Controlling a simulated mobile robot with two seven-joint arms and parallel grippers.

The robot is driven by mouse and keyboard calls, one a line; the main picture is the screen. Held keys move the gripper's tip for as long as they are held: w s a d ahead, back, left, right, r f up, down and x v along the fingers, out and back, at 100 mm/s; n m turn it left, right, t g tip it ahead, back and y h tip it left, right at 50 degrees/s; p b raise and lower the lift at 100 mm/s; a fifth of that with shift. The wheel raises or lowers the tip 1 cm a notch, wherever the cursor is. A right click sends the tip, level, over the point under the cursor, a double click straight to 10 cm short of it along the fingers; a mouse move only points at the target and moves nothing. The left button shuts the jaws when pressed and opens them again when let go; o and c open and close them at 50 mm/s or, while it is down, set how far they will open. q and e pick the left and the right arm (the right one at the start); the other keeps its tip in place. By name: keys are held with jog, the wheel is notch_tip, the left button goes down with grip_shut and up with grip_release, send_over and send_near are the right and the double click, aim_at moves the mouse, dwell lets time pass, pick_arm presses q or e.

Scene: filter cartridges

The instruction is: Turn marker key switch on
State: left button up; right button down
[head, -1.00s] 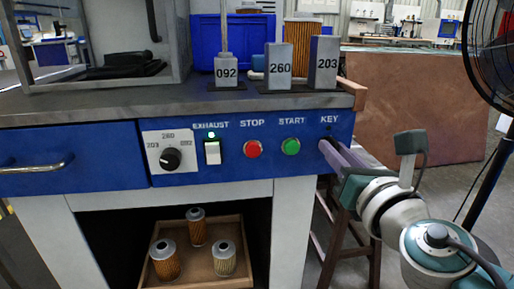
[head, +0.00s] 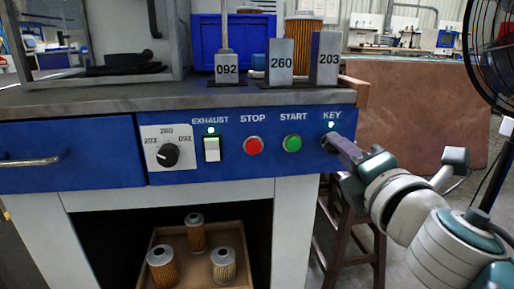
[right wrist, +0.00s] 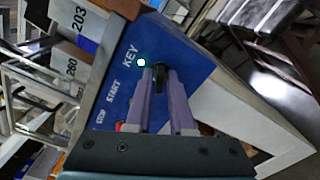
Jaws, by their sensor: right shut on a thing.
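The key switch (right wrist: 160,78) shows as a dark knob on the blue panel, under the label KEY. My right gripper (right wrist: 161,80) is shut on it, with one purple finger on each side. In the head view my right gripper (head: 331,147) reaches the panel from the right and mostly hides the switch. The small lamp (head: 331,125) between the KEY label and the switch is lit; it also shows bright in the right wrist view (right wrist: 141,62). My left gripper is not in view.
Left of the switch on the panel are the green START button (head: 291,143), the red STOP button (head: 253,145), the white EXHAUST switch (head: 212,149) and a selector dial (head: 168,155). A dark stool (head: 350,225) stands under my right arm.

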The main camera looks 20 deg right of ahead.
jog(key=m, duration=0.5)
dwell(0.5)
jog(key=c, duration=0.9)
grip_release()
jog(key=shift+c, duration=0.2)
jog(key=shift+s, duration=0.1)
jog(key=v, duration=0.9)
jog(key=shift+s, duration=0.4)
